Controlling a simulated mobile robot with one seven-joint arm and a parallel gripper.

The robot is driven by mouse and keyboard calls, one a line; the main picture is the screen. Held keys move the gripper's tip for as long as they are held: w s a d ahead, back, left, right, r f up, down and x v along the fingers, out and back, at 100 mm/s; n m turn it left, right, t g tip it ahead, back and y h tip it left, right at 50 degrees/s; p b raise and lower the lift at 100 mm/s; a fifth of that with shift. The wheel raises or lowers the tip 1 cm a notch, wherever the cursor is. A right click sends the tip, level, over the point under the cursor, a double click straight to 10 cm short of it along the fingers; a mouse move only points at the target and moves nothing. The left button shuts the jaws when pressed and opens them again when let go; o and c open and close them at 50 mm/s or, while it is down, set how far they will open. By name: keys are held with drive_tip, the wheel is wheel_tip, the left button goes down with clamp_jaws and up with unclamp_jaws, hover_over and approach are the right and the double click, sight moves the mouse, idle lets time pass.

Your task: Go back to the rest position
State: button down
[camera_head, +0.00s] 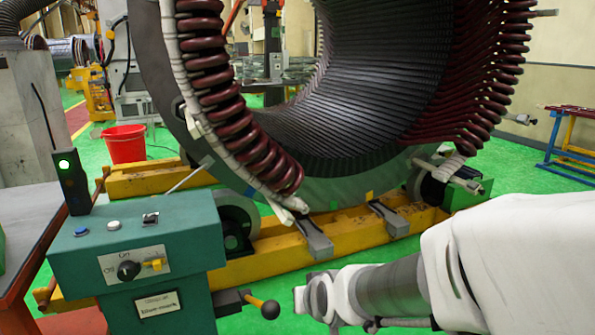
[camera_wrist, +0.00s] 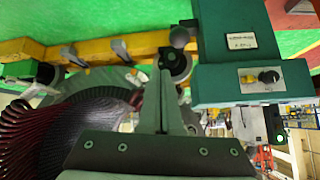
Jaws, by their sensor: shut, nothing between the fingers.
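My gripper (camera_head: 302,299) reaches in from the right at the bottom of the head view, close to a lever with a black ball knob (camera_head: 270,309) and apart from it. In the wrist view my gripper (camera_wrist: 163,68) shows its fingers together, with nothing between them. The teal control box (camera_head: 150,235) stands at the lower left of the head view. It has an Off/On panel, a dark knob (camera_head: 129,270) and a yellow switch. It also shows at upper right in the wrist view (camera_wrist: 222,62), where the scene looks upside down.
The large stator ring (camera_head: 160,80) with dark red windings (camera_head: 225,95) rests on rollers over a yellow base (camera_head: 265,268). A lit green lamp (camera_head: 64,165) stands by the box.

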drive_tip(key=s+d+r+m+g+h, duration=0.1)
drive_tip(key=s+d+r, duration=0.3)
drive_tip(key=s+d, duration=0.3)
drive_tip(key=s+d+r+m+g+h, duration=0.1)
drive_tip(key=s+d+r+g, duration=0.1)
drive_tip(key=s+d+r, duration=0.6)
wheel_tip(320, 180, up, 18)
drive_tip(key=s+a+p, duration=0.2)
drive_tip(key=p, duration=1.9)
drive_tip(key=shift+s+a+h, duration=0.15)
drive_tip(key=shift+s+h, duration=0.1)
drive_tip(key=shift+h, duration=0.05)
drive_tip(key=shift+a, duration=0.1)
